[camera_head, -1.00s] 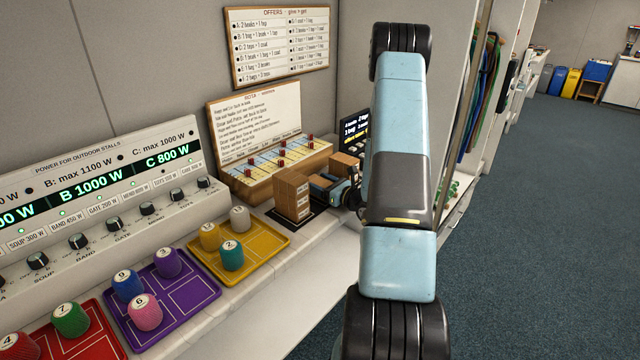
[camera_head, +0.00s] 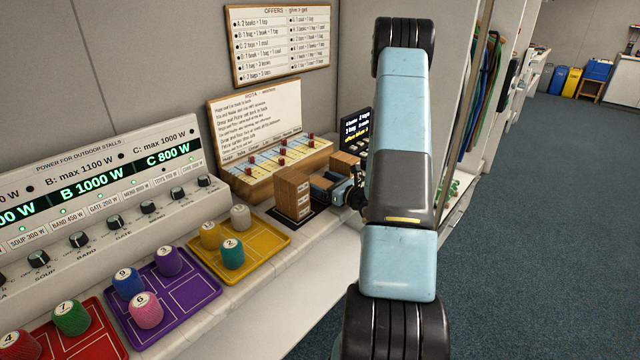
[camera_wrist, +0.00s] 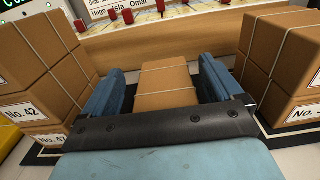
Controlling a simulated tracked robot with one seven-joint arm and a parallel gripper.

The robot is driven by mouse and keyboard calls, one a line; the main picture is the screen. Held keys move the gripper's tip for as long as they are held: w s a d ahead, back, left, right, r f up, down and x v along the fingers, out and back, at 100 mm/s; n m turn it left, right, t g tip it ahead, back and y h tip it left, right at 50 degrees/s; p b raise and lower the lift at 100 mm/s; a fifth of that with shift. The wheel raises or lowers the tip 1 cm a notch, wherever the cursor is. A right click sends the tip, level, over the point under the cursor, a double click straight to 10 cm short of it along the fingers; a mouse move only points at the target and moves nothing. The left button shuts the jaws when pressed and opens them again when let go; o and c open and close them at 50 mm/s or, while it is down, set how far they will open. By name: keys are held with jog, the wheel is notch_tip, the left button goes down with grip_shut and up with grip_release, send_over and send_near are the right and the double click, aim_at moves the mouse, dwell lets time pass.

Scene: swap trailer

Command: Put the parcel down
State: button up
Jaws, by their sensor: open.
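My gripper (camera_wrist: 160,92) is open, with its two blue fingers on either side of a brown parcel (camera_wrist: 166,80) tied with white string. A narrow gap shows between the parcel and the left finger; on the right I cannot tell whether they touch. The parcel's underside is hidden by my gripper. In the head view my gripper (camera_head: 335,186) is low over the counter, just right of a stack of brown parcels (camera_head: 293,194), and the parcel between its fingers is hard to make out.
The left stack (camera_wrist: 38,62) and a right stack (camera_wrist: 285,62) of parcels flank my gripper closely. Behind stands the wooden rota board (camera_head: 270,165) with red pegs. A small dark screen (camera_head: 354,130) is at the back. A yellow tray (camera_head: 270,262) with several numbered pots lies left.

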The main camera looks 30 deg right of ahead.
jog(key=v, duration=1)
jog(key=shift+s+d+r, duration=0.1)
jog(key=shift+s+d, duration=0.15)
jog(key=s+a+r+n+g+y, duration=0.35)
jog(key=a+r+n+g, duration=0.45)
jog(key=a, duration=0.4)
jog(key=s+a+r+n+g+y, duration=0.35)
jog(key=a+r+n+g, duration=0.25)
jog(key=a+r+n, duration=0.5)
jog(key=s+a+r+n+t+h, duration=0.1)
jog(key=s+r+n+h, duration=0.4)
jog(key=s, duration=0.3)
jog(key=s+a+r+n+t+h, duration=0.1)
jog(key=s+r+n+h, duration=0.5)
jog(key=s+n+h, duration=0.2)
jog(key=shift+t, duration=0.4)
